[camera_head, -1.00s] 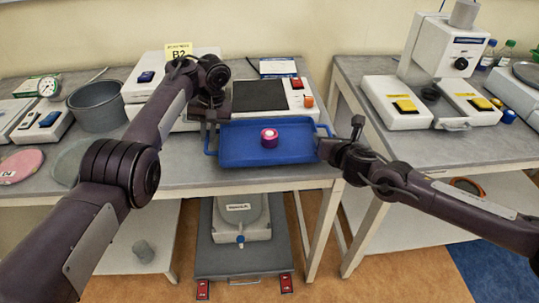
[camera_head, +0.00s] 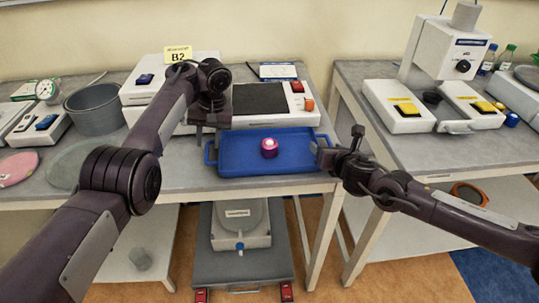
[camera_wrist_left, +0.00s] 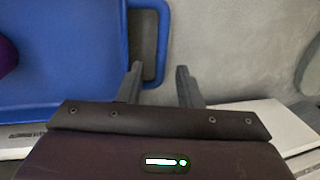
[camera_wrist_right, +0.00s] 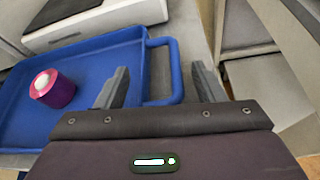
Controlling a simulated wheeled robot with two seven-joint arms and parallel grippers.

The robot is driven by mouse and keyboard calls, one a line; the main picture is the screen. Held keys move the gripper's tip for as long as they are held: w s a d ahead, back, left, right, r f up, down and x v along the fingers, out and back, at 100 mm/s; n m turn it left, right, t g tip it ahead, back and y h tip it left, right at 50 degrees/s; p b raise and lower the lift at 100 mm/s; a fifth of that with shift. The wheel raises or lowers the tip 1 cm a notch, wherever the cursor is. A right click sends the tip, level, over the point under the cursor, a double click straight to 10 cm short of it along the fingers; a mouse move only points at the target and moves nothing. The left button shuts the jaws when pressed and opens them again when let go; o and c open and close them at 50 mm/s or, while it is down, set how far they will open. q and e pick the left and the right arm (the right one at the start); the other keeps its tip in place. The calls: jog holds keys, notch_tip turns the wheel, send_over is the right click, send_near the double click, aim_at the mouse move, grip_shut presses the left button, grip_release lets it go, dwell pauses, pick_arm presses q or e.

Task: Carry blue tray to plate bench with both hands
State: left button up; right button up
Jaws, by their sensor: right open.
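The blue tray (camera_head: 235,165) lies on the left grey bench (camera_head: 190,180) near its front edge, with a pink-purple round item (camera_head: 269,148) with a whitish top on it. My left gripper (camera_head: 206,143) is at the tray's left handle. In the left wrist view it (camera_wrist_left: 159,82) is open, with the handle's outer bar (camera_wrist_left: 164,50) between its fingers or just past their tips. My right gripper (camera_head: 330,148) is at the right handle. In the right wrist view it (camera_wrist_right: 160,82) is open, with the handle (camera_wrist_right: 176,75) between its fingers. I cannot tell which bench is the plate bench.
Behind the tray stands a white device (camera_head: 265,119) with a dark top. A grey bucket (camera_head: 95,108) is to the left. Another bench (camera_head: 385,150) stands right across a gap, holding a white machine (camera_head: 435,55); its front left surface is bare.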

jog(key=shift+s+r, duration=0.1)
jog(key=shift+s, duration=0.1)
pick_arm(q)
jog(key=v, duration=1)
jog(key=shift+r, duration=0.2)
pick_arm(e)
jog(key=v, duration=1.1)
jog(key=shift+s+d, duration=0.2)
jog(key=shift+s, duration=0.1)
